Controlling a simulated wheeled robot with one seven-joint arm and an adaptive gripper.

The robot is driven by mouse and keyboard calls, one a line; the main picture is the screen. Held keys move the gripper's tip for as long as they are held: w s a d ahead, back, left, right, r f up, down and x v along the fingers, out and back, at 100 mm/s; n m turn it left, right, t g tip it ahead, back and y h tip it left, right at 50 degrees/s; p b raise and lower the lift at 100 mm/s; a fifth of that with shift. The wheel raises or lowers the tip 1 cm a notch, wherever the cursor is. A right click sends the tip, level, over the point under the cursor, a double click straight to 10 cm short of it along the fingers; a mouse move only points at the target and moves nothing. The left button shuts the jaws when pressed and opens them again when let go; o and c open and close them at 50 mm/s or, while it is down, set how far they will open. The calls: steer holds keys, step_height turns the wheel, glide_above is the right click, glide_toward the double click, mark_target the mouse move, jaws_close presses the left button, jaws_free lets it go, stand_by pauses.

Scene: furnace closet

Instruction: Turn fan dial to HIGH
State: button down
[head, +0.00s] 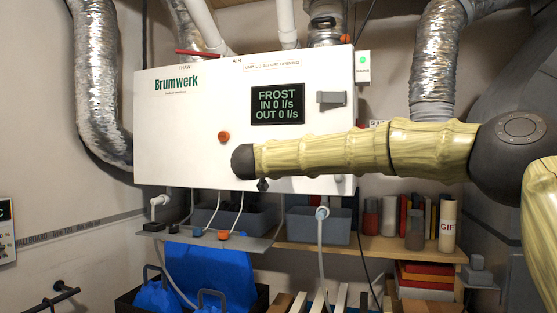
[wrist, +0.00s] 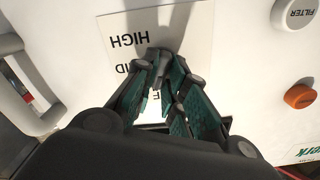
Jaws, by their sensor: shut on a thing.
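The white Brumwerk unit (head: 180,115) hangs on the wall. Its display (head: 278,104) reads FROST, IN 0 l/s, OUT 0 l/s. In the wrist view, my gripper (wrist: 161,58) is at the unit's front, over a pale label plate (wrist: 120,28) that appears upside down. HIGH is readable there; the lower words are partly covered. My gripper is shut on the fan dial, whose body is mostly hidden by the fingers, so its pointing direction cannot be told.
A handle (head: 331,97) protrudes at the unit's right. Hoses and a shelf (head: 390,247) with bins and bottles are below. Silver ducts (head: 97,90) flank the unit.

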steer(key=shift+f+m+b, duration=0.15)
steer(key=shift+m+b, duration=2.4)
steer(key=shift+m, duration=1.1)
steer(key=shift+f+m+b, duration=0.15)
steer(key=shift+m+b, duration=2.35)
steer(key=shift+m, duration=1.2)
steer(key=shift+f+m+b, duration=0.15)
steer(key=shift+m+b, duration=2.4)
steer(key=shift+m, duration=1.1)
steer(key=c, duration=1.5)
jaws_free()
steer(key=shift+d, duration=0.1)
steer(key=shift+o, duration=0.2)
steer(key=shift+r, duration=0.1)
steer(key=shift+s, duration=0.15)
